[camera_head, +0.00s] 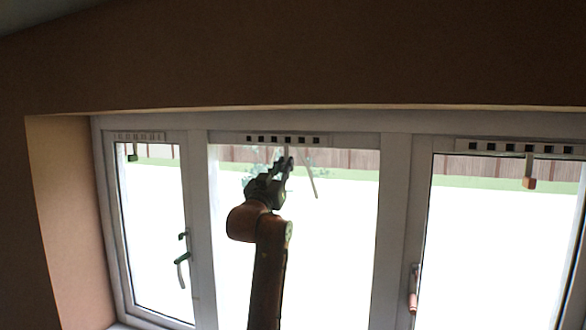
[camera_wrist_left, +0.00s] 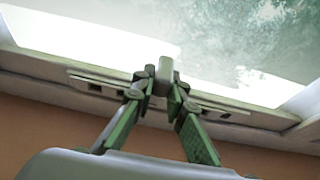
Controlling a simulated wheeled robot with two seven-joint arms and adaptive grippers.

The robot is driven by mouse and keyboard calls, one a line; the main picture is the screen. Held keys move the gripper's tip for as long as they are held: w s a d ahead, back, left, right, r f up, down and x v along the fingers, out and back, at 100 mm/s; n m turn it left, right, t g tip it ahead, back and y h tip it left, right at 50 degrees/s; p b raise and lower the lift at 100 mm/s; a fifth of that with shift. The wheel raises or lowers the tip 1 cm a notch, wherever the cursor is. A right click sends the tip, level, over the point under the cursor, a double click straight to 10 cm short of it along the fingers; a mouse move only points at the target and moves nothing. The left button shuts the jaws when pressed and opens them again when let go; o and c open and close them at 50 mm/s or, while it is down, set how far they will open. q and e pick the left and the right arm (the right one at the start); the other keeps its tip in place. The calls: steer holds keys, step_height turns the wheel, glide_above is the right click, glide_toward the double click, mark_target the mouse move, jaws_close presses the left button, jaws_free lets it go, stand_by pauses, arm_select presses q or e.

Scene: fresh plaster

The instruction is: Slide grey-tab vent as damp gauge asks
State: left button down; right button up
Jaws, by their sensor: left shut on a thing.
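The grey-tab vent (camera_head: 258,139) is the slotted strip at the top of the middle window, with dark square slots showing. It also crosses the wrist view (camera_wrist_left: 108,90). Its grey tab (camera_wrist_left: 165,70) sits between my fingertips. My left gripper (camera_head: 287,163) reaches up to the vent from below; in the wrist view its green-sided fingers (camera_wrist_left: 161,90) are shut on the tab. The fingers hide part of the vent and most of the tab in the head view. No damp gauge can be made out. My right gripper is not in view.
The left window has a pale-slotted vent (camera_head: 138,136) with a green tab (camera_head: 132,157). The right window has a dark-slotted vent (camera_head: 520,147) with an orange-brown tab (camera_head: 529,183). A thin pale strip (camera_head: 309,180) hangs right of my gripper.

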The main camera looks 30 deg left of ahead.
arm_select(q)
steer(key=c, duration=2.4)
jaws_free()
steer(key=shift+d, duration=0.1)
steer(key=o, duration=0.5)
steer(key=shift+d, duration=0.2)
steer(key=shift+c, duration=0.2)
steer(key=shift+a, duration=0.1)
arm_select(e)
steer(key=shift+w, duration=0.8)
arm_select(q)
steer(key=v, duration=1.2)
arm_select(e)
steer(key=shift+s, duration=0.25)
